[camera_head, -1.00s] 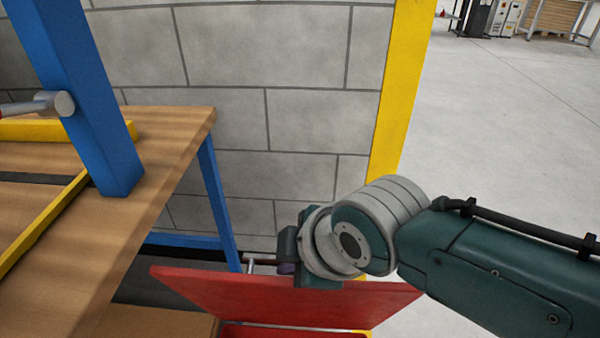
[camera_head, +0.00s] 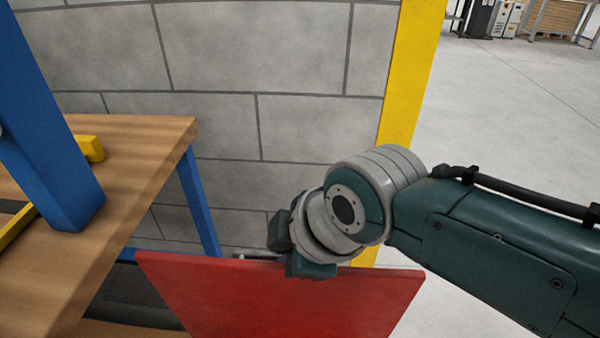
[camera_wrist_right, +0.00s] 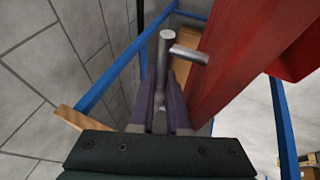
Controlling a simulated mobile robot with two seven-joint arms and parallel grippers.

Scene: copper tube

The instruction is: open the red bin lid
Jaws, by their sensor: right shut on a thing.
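The red bin lid (camera_head: 285,298) stands steeply raised at the bottom of the head view. It also fills the upper right of the right wrist view (camera_wrist_right: 245,60). My right gripper (camera_head: 300,248) is at the lid's upper edge, with its fingers mostly hidden behind it. In the right wrist view its purple fingers (camera_wrist_right: 162,108) are shut on the metal handle (camera_wrist_right: 163,65), a bar with a short crosspiece beside the lid. The bin body is hidden or out of frame in the head view. My left gripper is not in view.
A wooden workbench (camera_head: 130,165) with blue legs (camera_head: 197,200) stands left of the lid. A block wall (camera_head: 260,60) is behind, and a yellow post (camera_head: 405,90) rises behind my right arm. The grey floor at right (camera_head: 510,110) is largely clear.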

